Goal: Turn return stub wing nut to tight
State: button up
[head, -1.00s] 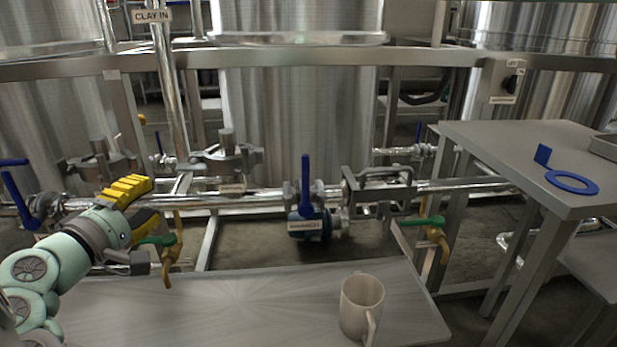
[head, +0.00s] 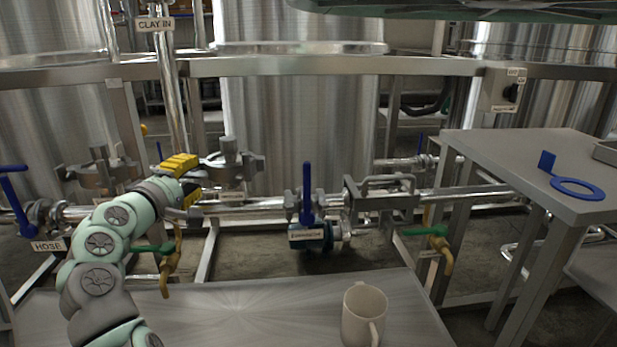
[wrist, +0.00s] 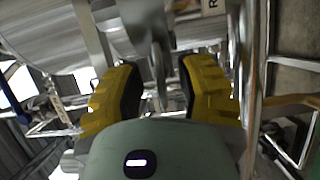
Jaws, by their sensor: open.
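My gripper (head: 196,177) with yellow fingers is open at left centre in the head view, pointing right. In the wrist view its two fingers (wrist: 160,92) stand apart with blurred metal pipework beyond the gap. A steel clamp fitting with an upright knob (head: 228,152) sits just right of the fingertips in the head view and looks apart from them. A similar clamp (head: 98,172) stands left of the gripper. I cannot tell which part is the return stub wing nut. A label with only an "R" readable shows in the wrist view (wrist: 213,5).
A blue-handled valve (head: 307,190) stands on the horizontal pipe. Green-handled yellow taps (head: 165,250) hang below it. A cup (head: 363,316) stands on the front bench (head: 240,310). A side table (head: 500,150) with a blue ring tool (head: 577,188) is at right.

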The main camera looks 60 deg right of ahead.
jog(key=shift+s, duration=0.1)
grip_shut()
dwell(0.3)
